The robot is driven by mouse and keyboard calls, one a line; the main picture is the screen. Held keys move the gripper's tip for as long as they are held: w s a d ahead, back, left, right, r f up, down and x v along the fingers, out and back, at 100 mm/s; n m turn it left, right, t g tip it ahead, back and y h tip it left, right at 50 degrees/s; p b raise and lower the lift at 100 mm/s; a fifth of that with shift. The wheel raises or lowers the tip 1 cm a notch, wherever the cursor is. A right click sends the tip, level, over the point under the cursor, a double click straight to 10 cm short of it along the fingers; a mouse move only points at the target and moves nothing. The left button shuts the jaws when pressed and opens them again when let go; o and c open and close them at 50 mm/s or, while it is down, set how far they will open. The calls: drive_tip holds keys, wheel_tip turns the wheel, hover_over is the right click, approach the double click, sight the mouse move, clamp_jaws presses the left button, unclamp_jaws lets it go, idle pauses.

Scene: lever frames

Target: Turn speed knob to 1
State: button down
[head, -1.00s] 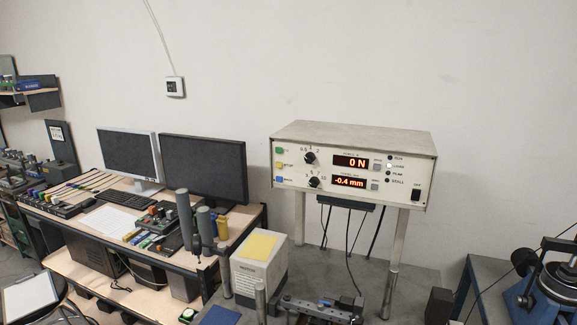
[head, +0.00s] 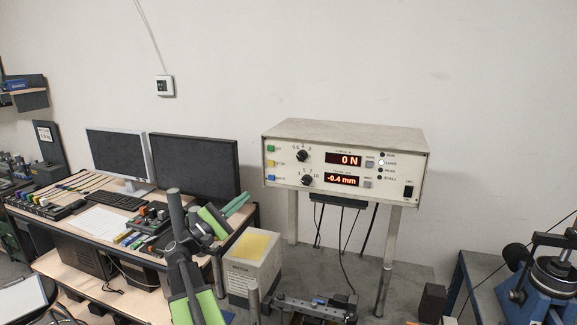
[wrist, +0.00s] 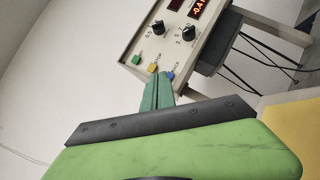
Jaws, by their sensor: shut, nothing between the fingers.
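The control box (head: 345,135) stands on legs against the wall, with two black knobs on its front. The upper knob (head: 302,156) has a scale with 0.5, 1 and 2. The lower knob (head: 307,180) has a scale running up to 10. The words naming the knobs are too small to read. In the wrist view the upper knob (wrist: 158,27) and lower knob (wrist: 189,33) show beyond my fingertips. My gripper (head: 244,200), with teal fingers, is below and left of the box. In the wrist view my gripper (wrist: 157,78) is shut and empty, apart from both knobs.
Green, yellow and blue buttons (head: 270,163) line the box's left edge. Red displays (head: 344,159) read 0 N and -0.4 mm. A box with a yellow top (head: 255,245) stands below. Monitors (head: 195,165) stand on the desk at left. The space before the panel is clear.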

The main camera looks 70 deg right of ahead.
sight(297, 156)
drive_tip(key=s+d+r+p, duration=0.2)
drive_tip(key=s+d+r, duration=0.1)
drive_tip(key=s+d+r+g+p, duration=0.1)
drive_tip(key=s+d+r+p, duration=0.2)
drive_tip(key=s, duration=0.1)
drive_tip(key=s+d+r+g+p, duration=0.1)
drive_tip(key=s+d+r+p, duration=0.1)
drive_tip(key=s+d+r, duration=0.1)
drive_tip(key=shift+s+d+r+p, duration=0.3)
drive_tip(key=shift+s+d, duration=0.2)
drive_tip(key=shift+s+r, duration=0.15)
drive_tip(key=shift+s, duration=0.15)
